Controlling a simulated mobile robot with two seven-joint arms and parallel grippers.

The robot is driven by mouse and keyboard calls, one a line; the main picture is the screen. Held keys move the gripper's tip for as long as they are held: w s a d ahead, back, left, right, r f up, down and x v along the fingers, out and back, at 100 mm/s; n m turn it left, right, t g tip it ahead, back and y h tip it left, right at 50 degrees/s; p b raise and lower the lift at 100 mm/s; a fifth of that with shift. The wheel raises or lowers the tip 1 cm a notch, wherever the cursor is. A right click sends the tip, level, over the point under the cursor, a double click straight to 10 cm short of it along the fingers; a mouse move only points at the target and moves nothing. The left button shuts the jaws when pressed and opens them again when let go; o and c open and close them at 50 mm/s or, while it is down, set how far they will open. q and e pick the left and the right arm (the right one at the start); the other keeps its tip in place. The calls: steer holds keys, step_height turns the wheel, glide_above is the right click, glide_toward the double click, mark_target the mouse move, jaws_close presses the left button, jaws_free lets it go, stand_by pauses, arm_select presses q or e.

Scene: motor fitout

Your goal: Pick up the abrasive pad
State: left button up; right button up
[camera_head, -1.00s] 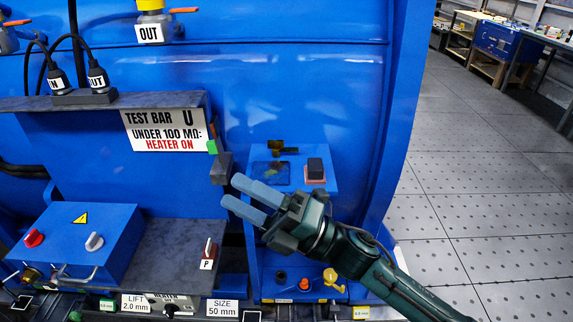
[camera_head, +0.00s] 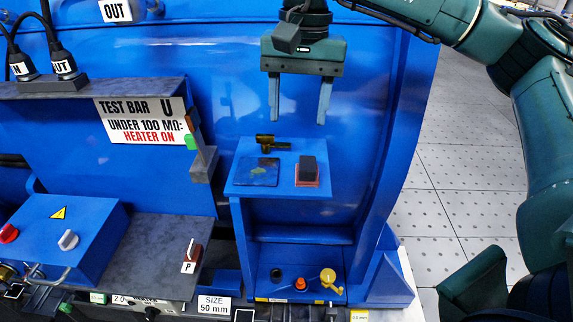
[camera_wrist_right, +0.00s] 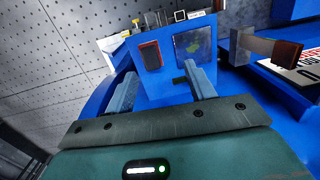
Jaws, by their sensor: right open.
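The abrasive pad appears to be the small reddish pad (camera_head: 307,184) with a dark block on top, lying on the right part of a small blue shelf (camera_head: 240,185). In the right wrist view the dark block with its red rim (camera_wrist_right: 150,55) shows beyond my fingertips. My right gripper (camera_head: 299,120) is open and empty, with its fingers pointing down above and behind the shelf in the head view. Both fingers also show in the right wrist view (camera_wrist_right: 160,76), spread apart and clear of the pad. My left gripper is not in view.
A grey bracket (camera_head: 204,164) juts out left of the shelf. A blue wall stands behind.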

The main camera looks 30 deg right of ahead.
steer(key=d+r, duration=0.1)
steer(key=d, duration=0.1)
glide_above(308, 163)
steer(key=shift+h, duration=0.4)
steer(key=f, duration=0.7)
steer(key=shift+w+a+f+p, duration=0.1)
steer(key=shift+a+f+p, duration=0.05)
steer(key=shift+a+p, duration=0.2)
steer(key=shift+d+f+p, duration=0.2)
steer(key=shift+f+p, duration=0.15)
steer(key=shift+f, duration=1)
steer(key=shift+d+f+p, duration=0.15)
steer(key=shift+f+p, duration=0.15)
steer(key=shift+f, duration=1.05)
steer(key=shift+c, duration=0.3)
